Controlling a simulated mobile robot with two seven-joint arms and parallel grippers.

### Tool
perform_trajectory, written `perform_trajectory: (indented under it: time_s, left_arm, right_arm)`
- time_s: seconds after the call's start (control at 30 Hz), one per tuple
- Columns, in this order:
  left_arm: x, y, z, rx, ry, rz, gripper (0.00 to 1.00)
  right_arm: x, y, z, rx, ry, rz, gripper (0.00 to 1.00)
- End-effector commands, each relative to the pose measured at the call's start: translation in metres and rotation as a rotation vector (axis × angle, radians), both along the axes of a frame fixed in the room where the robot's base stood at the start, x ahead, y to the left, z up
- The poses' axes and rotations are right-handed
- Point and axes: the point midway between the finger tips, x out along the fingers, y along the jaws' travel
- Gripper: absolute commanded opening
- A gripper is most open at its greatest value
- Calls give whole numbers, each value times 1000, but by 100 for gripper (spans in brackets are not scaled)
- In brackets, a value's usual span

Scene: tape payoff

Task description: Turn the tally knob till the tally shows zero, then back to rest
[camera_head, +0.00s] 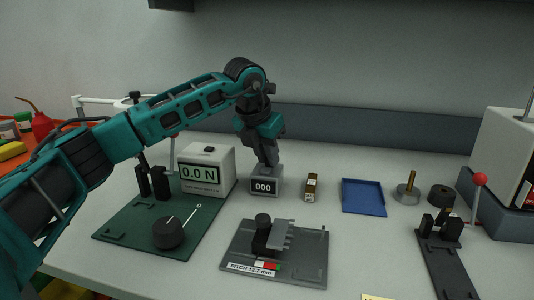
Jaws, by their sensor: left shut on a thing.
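The tally (266,186) is a small grey box on the bench with a dark display that reads 000. My left gripper (268,164) points down onto the top of the tally and is shut on the tally knob there. The fingers hide the knob, so its angle cannot be told. My right gripper is not in view.
Left of the tally stands a force gauge (207,170) reading 0.0 N, on a green plate (120,232) with a black dial (168,232). A grey pitch fixture (300,262) lies in front. A small brown block (311,187) and a blue tray (363,196) lie to the right.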

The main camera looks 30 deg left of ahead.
Motion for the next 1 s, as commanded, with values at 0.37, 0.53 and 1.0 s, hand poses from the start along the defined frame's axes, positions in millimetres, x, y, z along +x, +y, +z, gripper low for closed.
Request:
perform_trajectory:
  time_s: [0.37, 0.53, 1.0]
  left_arm:
    - [0, -3, 2, 1, -2, 193, 0]
    - [1, -4, 2, 1, -2, 349, 0]
    - [2, -7, 2, 0, -2, 758, 0]
  right_arm:
    - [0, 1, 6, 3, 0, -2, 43]
    - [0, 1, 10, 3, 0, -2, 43]
    - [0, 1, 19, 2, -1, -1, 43]
